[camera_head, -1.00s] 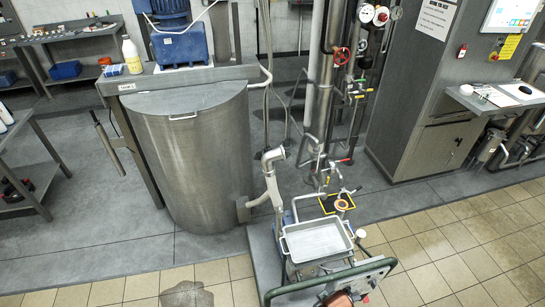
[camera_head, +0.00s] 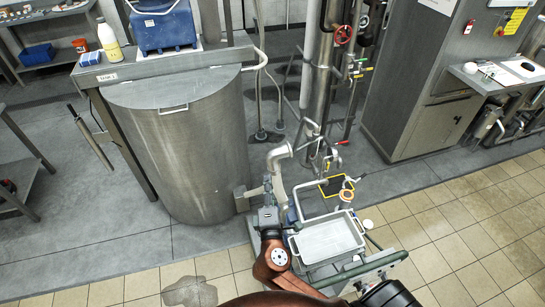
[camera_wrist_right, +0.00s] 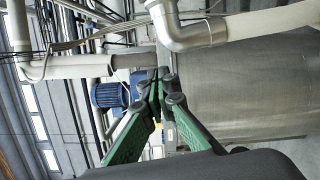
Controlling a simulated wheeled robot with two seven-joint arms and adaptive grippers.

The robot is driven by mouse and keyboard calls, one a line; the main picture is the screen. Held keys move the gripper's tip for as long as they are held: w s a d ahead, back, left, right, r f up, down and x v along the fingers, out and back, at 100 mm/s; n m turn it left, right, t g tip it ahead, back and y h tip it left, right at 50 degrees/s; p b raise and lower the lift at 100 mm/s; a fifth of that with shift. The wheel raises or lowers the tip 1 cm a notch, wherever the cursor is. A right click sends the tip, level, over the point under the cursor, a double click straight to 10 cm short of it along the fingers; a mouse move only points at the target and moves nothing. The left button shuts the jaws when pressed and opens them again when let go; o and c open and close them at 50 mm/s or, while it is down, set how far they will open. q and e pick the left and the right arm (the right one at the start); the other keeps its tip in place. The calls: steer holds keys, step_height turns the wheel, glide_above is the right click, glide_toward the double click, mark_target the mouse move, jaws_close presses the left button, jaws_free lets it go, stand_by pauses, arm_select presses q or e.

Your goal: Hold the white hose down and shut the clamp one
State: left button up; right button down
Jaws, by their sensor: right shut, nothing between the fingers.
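A pale pipe with an elbow (camera_head: 278,160) rises beside the steel vessel, at the cart's left end. A thin white hose or cable (camera_head: 150,12) runs over the blue unit on the vessel's shelf. I cannot tell which of these is the task's white hose, and I cannot make out the clamp. My right gripper (camera_head: 268,202) is over the cart's left side, close to the pale pipe. In the wrist view its green fingers (camera_wrist_right: 160,76) are together and empty. My left gripper is not in view.
The steel vessel (camera_head: 190,150) stands left of the cart. The cart carries a shallow metal tray (camera_head: 362,243) and an orange ring-shaped item (camera_head: 347,190). Vertical pipes with a red handwheel (camera_head: 344,34) stand behind. Tiled floor (camera_head: 470,230) is open on the right.

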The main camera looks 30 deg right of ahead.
mark_target(277, 156)
steer(key=x, duration=0.3)
steer(key=p+x, duration=0.1)
steer(key=x, duration=0.5)
steer(key=shift+s+d+r+p, duration=0.15)
steer(key=shift+d+r+p, duration=0.1)
steer(key=shift+d+p, duration=0.05)
steer(key=d, duration=0.1)
steer(key=d+p, duration=0.1)
steer(key=d, duration=0.1)
steer(key=shift+s+d+r, duration=0.1)
steer(key=shift+s+r, duration=0.05)
steer(key=shift+r, duration=0.05)
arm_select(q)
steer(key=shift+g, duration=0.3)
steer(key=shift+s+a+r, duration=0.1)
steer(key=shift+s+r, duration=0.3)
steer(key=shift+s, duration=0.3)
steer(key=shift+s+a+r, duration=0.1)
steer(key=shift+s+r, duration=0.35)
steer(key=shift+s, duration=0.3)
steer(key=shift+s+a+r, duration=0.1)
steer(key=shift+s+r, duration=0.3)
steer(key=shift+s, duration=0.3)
arm_select(e)
steer(key=shift+s+d, duration=0.15)
steer(key=shift+d, duration=0.35)
